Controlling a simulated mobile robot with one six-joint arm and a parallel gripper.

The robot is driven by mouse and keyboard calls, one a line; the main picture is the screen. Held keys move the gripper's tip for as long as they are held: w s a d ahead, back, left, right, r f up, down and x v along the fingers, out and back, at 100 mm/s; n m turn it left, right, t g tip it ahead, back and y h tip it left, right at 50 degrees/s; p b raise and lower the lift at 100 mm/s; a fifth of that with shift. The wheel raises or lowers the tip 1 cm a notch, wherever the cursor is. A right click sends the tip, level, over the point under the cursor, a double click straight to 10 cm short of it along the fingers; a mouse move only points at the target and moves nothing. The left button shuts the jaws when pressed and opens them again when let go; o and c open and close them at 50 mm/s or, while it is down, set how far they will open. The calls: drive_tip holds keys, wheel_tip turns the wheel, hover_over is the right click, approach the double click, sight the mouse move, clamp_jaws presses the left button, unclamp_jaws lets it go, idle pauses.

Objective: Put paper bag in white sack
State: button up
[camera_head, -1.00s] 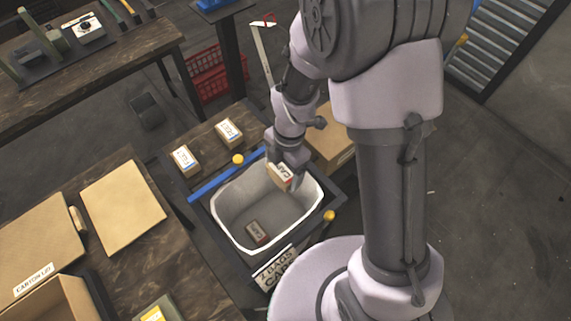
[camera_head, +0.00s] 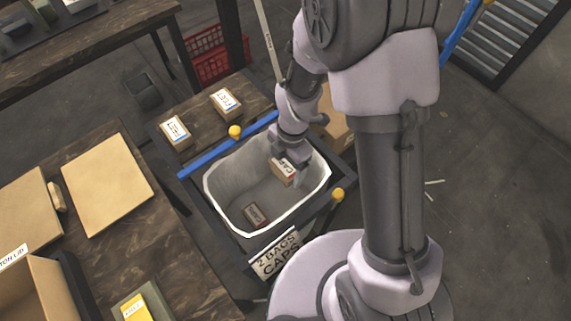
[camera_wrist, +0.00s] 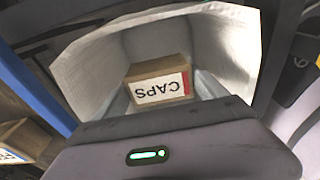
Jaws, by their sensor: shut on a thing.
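The white sack (camera_head: 225,212) stands open in a dark frame, with a sign reading 2 BAGS CAPS (camera_head: 277,254) on its front. My gripper (camera_head: 290,165) is over the sack's back right part and is shut on a brown paper bag (camera_head: 283,171) labelled CAPS. In the wrist view the held bag (camera_wrist: 160,84) hangs in front of the sack's pale inner walls (camera_wrist: 215,45). A second CAPS bag (camera_head: 256,215) lies on the sack floor, toward the front left. The fingertips are largely hidden.
Two labelled boxes (camera_head: 175,133) (camera_head: 226,102) sit on a wooden shelf behind the sack. A blue bar (camera_head: 215,152) and yellow knobs (camera_head: 235,132) (camera_head: 337,194) edge the frame. A wooden table (camera_head: 160,240) with carton parts stands at left.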

drive_tip(key=o, duration=1.4)
drive_tip(key=shift+o, duration=0.2)
wheel_tip(320, 180, up, 17)
drive_tip(key=w+d+p, duration=0.1)
drive_tip(key=p, duration=0.7)
drive_tip(key=shift+d+r, duration=0.2)
drive_tip(key=shift+d, duration=0.15)
drive_tip(key=shift+w+p, duration=0.1)
drive_tip(key=shift+p, duration=0.2)
wheel_tip(320, 180, up, 26)
drive_tip(key=p, duration=2.2)
drive_tip(key=shift+r+p, duration=0.15)
drive_tip(key=shift+p, duration=0.25)
